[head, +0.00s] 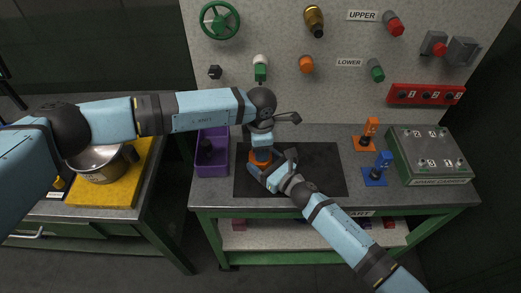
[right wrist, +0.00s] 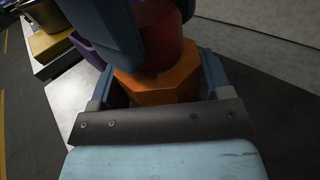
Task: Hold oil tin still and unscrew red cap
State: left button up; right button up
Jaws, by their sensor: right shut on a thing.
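The orange oil tin (right wrist: 160,84) has flat-sided walls and stands on the dark mat (head: 325,170). In the head view only a small orange part of the tin (head: 261,157) shows between my grippers. My right gripper (head: 270,166) is shut on the tin from the front right, with a finger on each side. The red cap (right wrist: 168,52) sits on top of the tin in the right wrist view. My left gripper (head: 261,142) is above the tin, pointing down, its blue fingers beside the cap. I cannot tell whether they press on it.
A purple bin (head: 212,165) stands just left of the mat. Orange (head: 366,140) and blue (head: 377,172) stands and a grey box (head: 430,155) are to the right. A pot (head: 98,162) sits on a yellow board at the left. A pegboard wall with fittings rises behind.

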pick_arm(q)
jog(key=o, duration=0.6)
jog(key=shift+c, duration=0.2)
jog(key=m, duration=2.4)
